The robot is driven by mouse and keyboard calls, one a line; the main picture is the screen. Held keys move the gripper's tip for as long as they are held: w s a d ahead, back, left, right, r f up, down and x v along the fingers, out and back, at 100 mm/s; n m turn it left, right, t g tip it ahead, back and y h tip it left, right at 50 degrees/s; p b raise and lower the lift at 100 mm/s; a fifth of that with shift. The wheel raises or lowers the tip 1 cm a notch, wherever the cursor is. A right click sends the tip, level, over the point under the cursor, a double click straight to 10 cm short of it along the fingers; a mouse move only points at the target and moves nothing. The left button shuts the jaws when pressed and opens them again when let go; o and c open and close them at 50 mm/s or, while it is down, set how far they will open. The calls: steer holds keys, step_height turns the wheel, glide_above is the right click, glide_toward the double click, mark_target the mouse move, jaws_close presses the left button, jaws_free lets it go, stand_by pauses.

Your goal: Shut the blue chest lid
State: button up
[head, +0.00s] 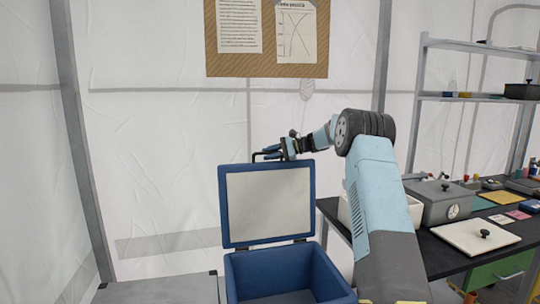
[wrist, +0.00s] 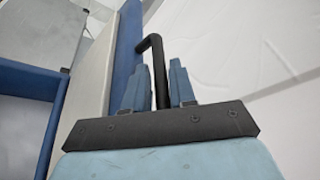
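The blue chest (head: 280,272) stands at the lower middle of the head view. Its lid (head: 224,208) is open and stands upright, with the pale inner panel (head: 268,205) facing me. The black lid handle (head: 256,155) sticks out behind the lid's top edge. My gripper (head: 273,152) is at that top edge, on the handle. In the wrist view, the handle (wrist: 159,75) runs between the two fingers of my gripper (wrist: 158,80), which are close together around it. The lid's blue edge (wrist: 126,45) is just left of the fingers.
A dark table (head: 450,258) at the right holds a grey box (head: 440,203) and a loose pale lid (head: 475,237). A grey surface (head: 160,289) is left of the chest. A shelf (head: 475,97) stands behind the table. Tent wall is behind the chest.

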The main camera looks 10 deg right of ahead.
jaws_close()
steer(key=shift+d, duration=0.1)
stand_by(0.3)
